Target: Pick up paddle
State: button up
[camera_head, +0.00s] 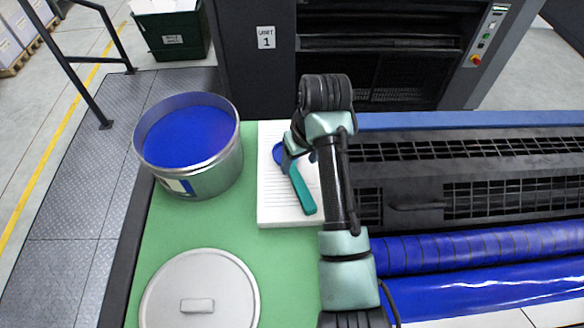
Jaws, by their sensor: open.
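The paddle (302,190) has a teal handle and a blue-coated head. It lies on a stack of white lined paper (270,210), its handle slanting down to the right. Its head is at the upper left, partly covered by my gripper. My gripper (294,146) is open at the end of my arm, over the head end of the paddle. My wrist hides much of the gripper, and I cannot tell whether the fingers touch the paddle.
An open metal can of blue ink (212,178) stands left of the paper on the green mat (190,232). A round metal lid (225,285) lies in front. The press (420,170) with blue rollers (480,250) is at right. A dark cabinet stands behind.

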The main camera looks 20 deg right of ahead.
aim_at(295, 173)
jog(key=shift+p+x, duration=0.95)
jog(key=shift+x, duration=1.85)
jog(key=shift+s+a, duration=0.15)
grip_shut()
